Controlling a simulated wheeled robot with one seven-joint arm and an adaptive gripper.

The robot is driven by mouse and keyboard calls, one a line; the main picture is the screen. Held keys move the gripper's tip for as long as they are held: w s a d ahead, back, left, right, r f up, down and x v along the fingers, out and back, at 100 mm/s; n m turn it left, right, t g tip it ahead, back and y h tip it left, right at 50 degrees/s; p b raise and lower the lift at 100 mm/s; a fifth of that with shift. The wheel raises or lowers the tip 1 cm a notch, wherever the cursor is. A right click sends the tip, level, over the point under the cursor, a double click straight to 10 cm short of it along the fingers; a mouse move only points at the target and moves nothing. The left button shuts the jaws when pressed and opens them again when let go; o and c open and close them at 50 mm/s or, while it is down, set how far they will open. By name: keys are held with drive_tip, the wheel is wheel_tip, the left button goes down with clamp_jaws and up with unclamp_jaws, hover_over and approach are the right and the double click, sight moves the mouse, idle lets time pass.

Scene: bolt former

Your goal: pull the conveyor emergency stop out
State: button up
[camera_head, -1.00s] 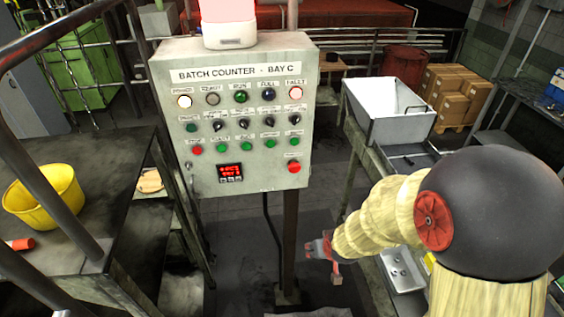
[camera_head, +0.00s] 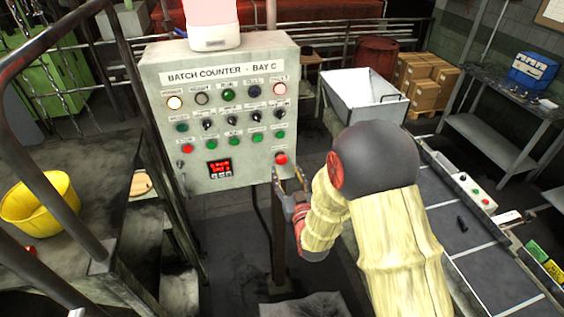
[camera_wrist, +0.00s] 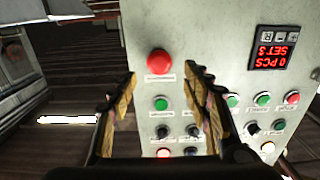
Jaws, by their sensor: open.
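A grey control panel (camera_head: 220,120) titled "BATCH COUNTER - BAY C" stands ahead. A large red mushroom button (camera_head: 281,158) is at its lower right; its small label is unreadable. In the wrist view, which shows the panel inverted, this button (camera_wrist: 159,62) appears between and beyond the fingertips. My gripper (camera_head: 289,178) is open and empty, just below and in front of the button, apart from it as far as I can tell. Its two fingers (camera_wrist: 161,78) also show in the wrist view. I cannot tell whether the button is pressed in.
Knobs, small buttons, lamps and a red display (camera_head: 219,168) crowd the panel. A conveyor (camera_head: 470,235) at right has a small box (camera_head: 474,192) with red and green buttons. A dark table (camera_head: 70,190) with a yellow bucket (camera_head: 40,208) and a rail stand at left.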

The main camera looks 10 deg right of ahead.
sight(282, 161)
drive_tip(key=w+p, duration=0.1)
drive_tip(key=w, duration=0.5)
drive_tip(key=shift+d, duration=0.1)
drive_tip(key=shift+c, duration=0.8)
clamp_jaws()
